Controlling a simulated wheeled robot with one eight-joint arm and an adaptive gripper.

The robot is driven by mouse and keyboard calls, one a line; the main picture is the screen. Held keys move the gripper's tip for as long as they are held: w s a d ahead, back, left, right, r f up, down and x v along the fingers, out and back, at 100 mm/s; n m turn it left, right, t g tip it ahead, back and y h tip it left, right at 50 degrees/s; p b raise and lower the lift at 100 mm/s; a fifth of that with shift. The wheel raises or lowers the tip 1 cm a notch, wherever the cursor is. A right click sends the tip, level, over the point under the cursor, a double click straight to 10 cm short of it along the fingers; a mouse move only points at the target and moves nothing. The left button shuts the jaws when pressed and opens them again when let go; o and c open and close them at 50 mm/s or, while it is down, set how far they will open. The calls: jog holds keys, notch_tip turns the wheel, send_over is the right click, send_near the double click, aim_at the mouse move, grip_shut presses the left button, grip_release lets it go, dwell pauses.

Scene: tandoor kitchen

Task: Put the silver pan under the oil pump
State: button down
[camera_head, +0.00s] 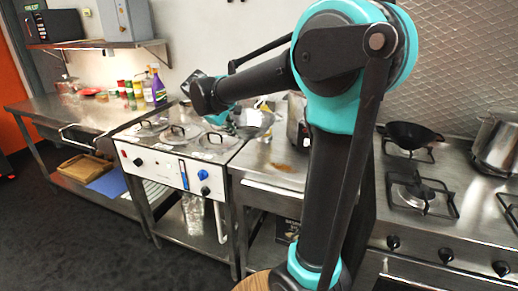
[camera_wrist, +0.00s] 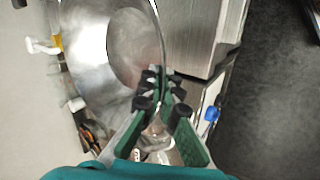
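The silver pan (camera_wrist: 92,50) fills the upper left of the wrist view, tilted, with its rim between my fingertips. My gripper (camera_wrist: 160,88) has its green fingers closed together on that rim. In the head view the pan (camera_head: 258,118) shows as a shiny shape beside my gripper (camera_head: 236,122), above the counter next to the fryer; my arm partly blocks the view. I cannot pick out the oil pump for certain. A white spout-like fitting (camera_wrist: 42,46) with a yellow part shows at the left of the wrist view.
A fryer unit (camera_head: 165,168) with lids and a blue knob stands left of the pan. A steel table (camera_head: 85,112) holds several bottles and jars. A stove with a black wok (camera_head: 410,135) and a steel pot (camera_head: 497,143) is at the right. Dark floor is clear in front.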

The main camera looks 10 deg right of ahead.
jog(key=shift+w+d+f, duration=0.15)
jog(key=shift+w+d, duration=0.1)
notch_tip(320, 180, down, 5)
jog(key=shift+w+d+r, duration=0.1)
jog(key=shift+d, duration=0.05)
jog(key=shift+f, duration=2.45)
jog(key=c, duration=1.7)
grip_release()
jog(key=shift+f, duration=0.1)
jog(key=shift+c, duration=0.2)
